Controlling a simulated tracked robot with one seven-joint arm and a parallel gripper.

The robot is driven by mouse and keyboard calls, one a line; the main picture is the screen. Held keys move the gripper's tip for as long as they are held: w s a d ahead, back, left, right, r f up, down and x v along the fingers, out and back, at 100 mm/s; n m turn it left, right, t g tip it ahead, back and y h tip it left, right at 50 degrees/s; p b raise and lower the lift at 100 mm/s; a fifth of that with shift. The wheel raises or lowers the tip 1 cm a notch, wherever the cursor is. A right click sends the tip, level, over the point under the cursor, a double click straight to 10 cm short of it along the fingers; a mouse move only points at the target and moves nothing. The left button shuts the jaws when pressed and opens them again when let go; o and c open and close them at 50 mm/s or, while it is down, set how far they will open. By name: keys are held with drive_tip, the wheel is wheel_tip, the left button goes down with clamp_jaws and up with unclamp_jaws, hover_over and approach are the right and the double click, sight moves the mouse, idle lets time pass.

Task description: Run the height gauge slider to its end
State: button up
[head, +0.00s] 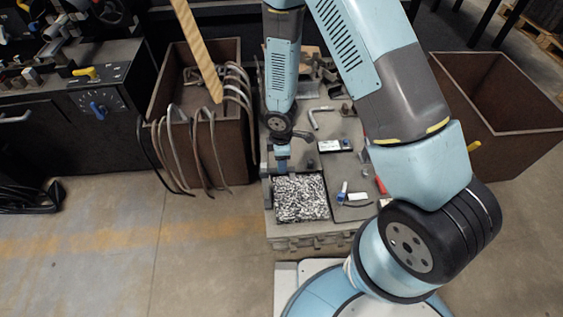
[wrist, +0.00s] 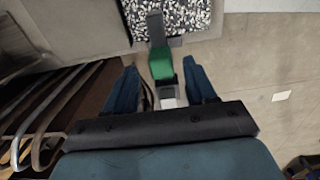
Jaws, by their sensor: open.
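A green block (wrist: 161,63), apparently the height gauge slider, shows in the wrist view on a narrow grey upright part (wrist: 156,28). A pale grey piece (wrist: 168,97) sits just below the block in the picture. My gripper (wrist: 161,74) is open, with one blue finger on each side of the green block. Gaps show between the fingers and the block, and nothing is gripped. In the head view my gripper (head: 282,157) hangs at the left edge of the workbench, above the metal chips. The gauge is too small and covered to make out there.
A tray of metal chips (head: 300,197) lies on the bench beside my gripper. A brown bin (head: 220,150) with hoses over its rim stands close on the left. Another brown bin (head: 520,140) stands at the right. Small tools lie on the bench; floor at the front left is clear.

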wheel_tip(320, 180, up, 11)
idle(0.5)
drive_tip(key=shift+w+r, duration=0.1)
idle(0.4)
drive_tip(key=w+d+r+m+t, duration=0.1)
drive_tip(key=d+r+m, duration=0.2)
drive_tip(key=d+r, duration=0.35)
drive_tip(key=d+r+m+t+h, duration=0.1)
drive_tip(key=d+r+m, duration=0.2)
drive_tip(key=r, duration=0.7)
drive_tip(key=w+d+r+m+t, duration=0.1)
drive_tip(key=d+r+m, duration=0.35)
drive_tip(key=r, duration=0.35)
drive_tip(key=s+d+r+m+t, duration=0.1)
drive_tip(key=s+d+r+m, duration=0.3)
drive_tip(key=s+r, duration=0.4)
drive_tip(key=s+d+r+m+t+y, duration=0.1)
drive_tip(key=s+d+r+m, duration=0.4)
drive_tip(key=s+r, duration=0.3)
drive_tip(key=shift+s+d+t, duration=0.25)
drive_tip(key=shift+d+t, duration=0.05)
drive_tip(key=shift+d, duration=0.35)
